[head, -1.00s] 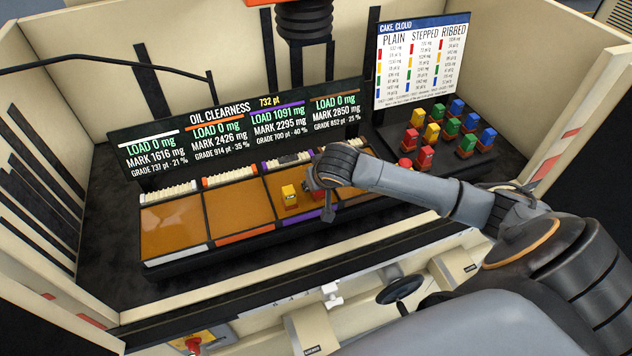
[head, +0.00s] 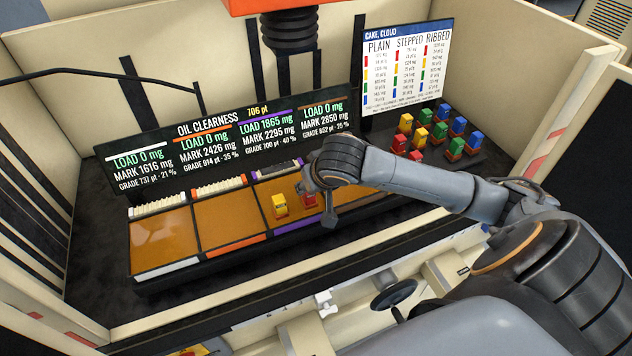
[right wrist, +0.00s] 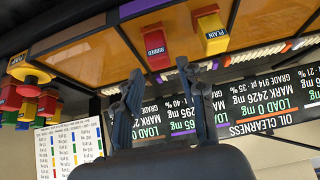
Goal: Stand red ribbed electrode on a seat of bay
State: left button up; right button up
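The red ribbed electrode (head: 308,199) stands upright in the purple-marked bay (head: 285,228), just right of a yellow plain electrode (head: 280,205). In the right wrist view, which is upside down, the red electrode (right wrist: 154,47) shows the label RIBBED and the yellow one (right wrist: 212,32) the label PLAIN. My right gripper (right wrist: 167,72) is open, its two fingers spread wide with nothing between them. Its tips are close to the red electrode but look clear of it. In the head view my right gripper (head: 326,214) partly hides the electrode. My left gripper is not in view.
The display (head: 228,140) behind the bays reads LOAD 1865 mg for the purple bay and 0 mg for the others. A rack (head: 470,160) at right holds several coloured electrodes below a chart (head: 407,65). The two left bays (head: 162,240) are empty.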

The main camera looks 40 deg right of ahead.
jog(key=v, duration=0.3)
jog(key=shift+s+r, duration=0.15)
jog(key=shift+r, duration=0.1)
dwell(0.4)
